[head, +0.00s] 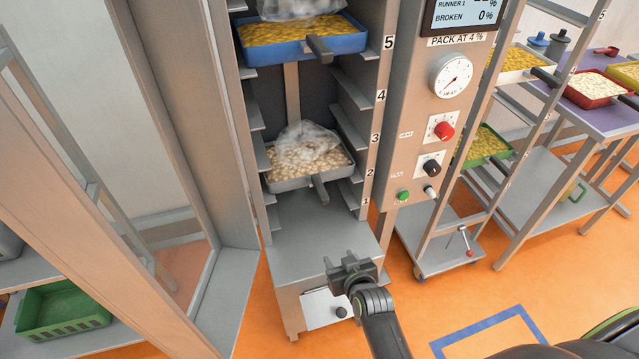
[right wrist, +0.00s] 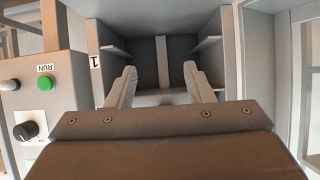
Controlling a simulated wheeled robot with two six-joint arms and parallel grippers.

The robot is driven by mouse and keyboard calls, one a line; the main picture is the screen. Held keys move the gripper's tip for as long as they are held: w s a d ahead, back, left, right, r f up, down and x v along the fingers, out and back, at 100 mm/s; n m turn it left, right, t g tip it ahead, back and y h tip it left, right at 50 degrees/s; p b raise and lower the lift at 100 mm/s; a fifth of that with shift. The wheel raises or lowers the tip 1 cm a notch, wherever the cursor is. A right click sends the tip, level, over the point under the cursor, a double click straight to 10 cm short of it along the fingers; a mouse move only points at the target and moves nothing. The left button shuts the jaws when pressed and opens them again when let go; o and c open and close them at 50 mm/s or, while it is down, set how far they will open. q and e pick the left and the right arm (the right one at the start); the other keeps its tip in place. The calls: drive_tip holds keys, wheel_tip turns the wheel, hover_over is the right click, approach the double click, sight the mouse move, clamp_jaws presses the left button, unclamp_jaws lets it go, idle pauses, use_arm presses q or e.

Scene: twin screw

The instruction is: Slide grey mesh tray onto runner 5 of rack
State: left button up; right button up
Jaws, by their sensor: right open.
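A grey tray (head: 309,177) of pale pieces sits low in the tall cabinet, near the labels 1 and 2, its handle pointing out to the front. A whitish cloud hangs over it. A trolley rack (head: 455,215) with numbered runners stands to the right; a 5 shows near its top. My right gripper (head: 345,266) is open and empty in front of the cabinet, below and apart from the grey tray. In the right wrist view its spread fingers (right wrist: 160,88) point into the cabinet's low opening, with nothing between them. My left gripper is not in view.
A blue tray (head: 300,38) of yellow pieces sits at the cabinet's label 5. The open cabinet door (head: 185,120) stands left. A control panel (head: 435,130) is at the right. The trolley rack bears a green tray (head: 487,148). Tables stand farther right.

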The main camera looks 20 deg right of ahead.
drive_tip(key=w+r+t, duration=0.3)
drive_tip(key=r, duration=1)
drive_tip(key=b, duration=0.6)
approach(320, 188)
drive_tip(key=w+f, duration=0.2)
drive_tip(key=w, duration=0.1)
drive_tip(key=shift+w+f, duration=0.15)
drive_tip(key=shift+w, duration=0.1)
drive_tip(key=b+x, duration=0.1)
drive_tip(key=x, duration=0.5)
drive_tip(key=shift+w+b, duration=0.25)
drive_tip(key=shift+b, duration=0.05)
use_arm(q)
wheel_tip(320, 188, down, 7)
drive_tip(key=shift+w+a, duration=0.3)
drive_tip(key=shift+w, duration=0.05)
use_arm(e)
drive_tip(key=c, duration=0.7)
drive_tip(key=shift+c, duration=0.3)
clamp_jaws()
